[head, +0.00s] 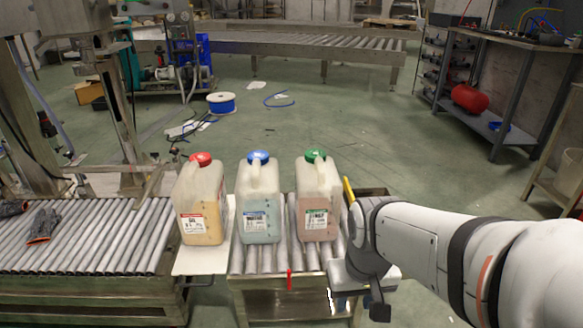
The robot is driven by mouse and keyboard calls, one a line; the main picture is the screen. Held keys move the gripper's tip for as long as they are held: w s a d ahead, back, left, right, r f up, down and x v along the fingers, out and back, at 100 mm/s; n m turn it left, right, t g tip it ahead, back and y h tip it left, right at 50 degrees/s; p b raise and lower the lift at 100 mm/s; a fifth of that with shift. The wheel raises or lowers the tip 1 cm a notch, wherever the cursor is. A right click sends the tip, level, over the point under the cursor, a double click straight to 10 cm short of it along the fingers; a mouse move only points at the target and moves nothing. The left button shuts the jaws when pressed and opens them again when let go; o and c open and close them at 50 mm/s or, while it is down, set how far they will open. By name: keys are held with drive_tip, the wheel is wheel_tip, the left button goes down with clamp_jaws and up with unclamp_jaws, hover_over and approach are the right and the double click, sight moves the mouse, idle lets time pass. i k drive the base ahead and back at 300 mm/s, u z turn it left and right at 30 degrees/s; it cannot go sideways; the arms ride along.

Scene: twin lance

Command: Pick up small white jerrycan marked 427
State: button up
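Three small whitish jerrycans stand upright in a row. The left one has a red cap (200,188) and holds yellowish liquid. The middle one has a blue cap (260,190) and holds pale bluish liquid. The right one has a green cap (317,195) and holds pinkish liquid. Each has a front label, too small to read surely, so I cannot tell which is marked 427. My gripper (349,193) is just right of the green-capped can, mostly hidden behind my wrist. A yellow edge shows there; its opening and any contact are unclear.
A roller conveyor (262,262) bears the middle and right cans. A white board (208,265) lies under the red-capped can. Another roller conveyor (110,235) with dark gloves (45,222) is at left. A shelf table (500,45) stands at back right. Open green floor lies behind.

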sight(319, 188)
drive_tip(key=i, duration=0.9)
drive_tip(key=z, duration=0.05)
